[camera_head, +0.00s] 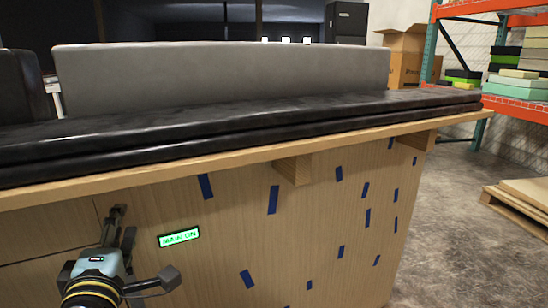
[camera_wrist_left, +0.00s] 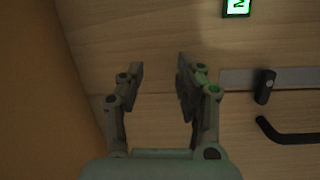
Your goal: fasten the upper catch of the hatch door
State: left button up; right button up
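The hatch door is not clearly told apart from the wooden front in the head view; my left arm covers part of that area. In the left wrist view, a dark catch (camera_wrist_left: 265,86) sits on a grey metal strip (camera_wrist_left: 235,78) on the wood. A black bar handle (camera_wrist_left: 285,134) is just below it. My left gripper (camera_wrist_left: 160,68) is open and empty in front of the wood, to the picture left of the catch and apart from it. It also shows in the head view (camera_head: 122,218), low at the left. My right gripper is not in view.
A lit green sign (camera_head: 179,237) is on the wooden panel (camera_head: 330,255), with several blue tape strips. A ledge (camera_head: 240,160) with black padding juts out above my left gripper. Shelving (camera_head: 485,120) and a pallet (camera_head: 520,205) stand at the right; floor before them is clear.

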pick_arm(q)
jog(key=s+d+f+m+g+h, duration=0.2)
jog(key=s+d+m+g+h, duration=0.15)
jog(key=d+m+h, duration=0.4)
jog(key=s+d+f+m+g+h, duration=0.2)
jog(key=s+d+m+h, duration=0.25)
jog(key=m, duration=0.55)
jog(key=s+a+f+m+g+y, duration=0.1)
jog(key=s+a+f+g+y, duration=0.1)
jog(key=s+a+g, duration=0.3)
jog(key=s+a+f+m+g+y, duration=0.1)
jog(key=s+a+f+y, duration=0.15)
jog(key=s, duration=0.45)
jog(key=s+a+f+m+g+y, duration=0.1)
jog(key=s+a+m+g+y, duration=0.15)
jog(key=s, duration=0.45)
jog(key=s+a+f+n+g, duration=0.1)
jog(key=a+f, duration=0.1)
jog(key=f, duration=1)
jog(key=s+a+f+g, duration=0.1)
jog(key=s+f, duration=0.1)
jog(key=f, duration=1.1)
jog(key=s+a+f+g, duration=0.1)
jog(key=s+f, duration=1.5)
jog(key=s, duration=0.2)
jog(key=shift+s+a+f+n, duration=0.2)
jog(key=shift+s+n, duration=0.1)
jog(key=shift+s, duration=0.1)
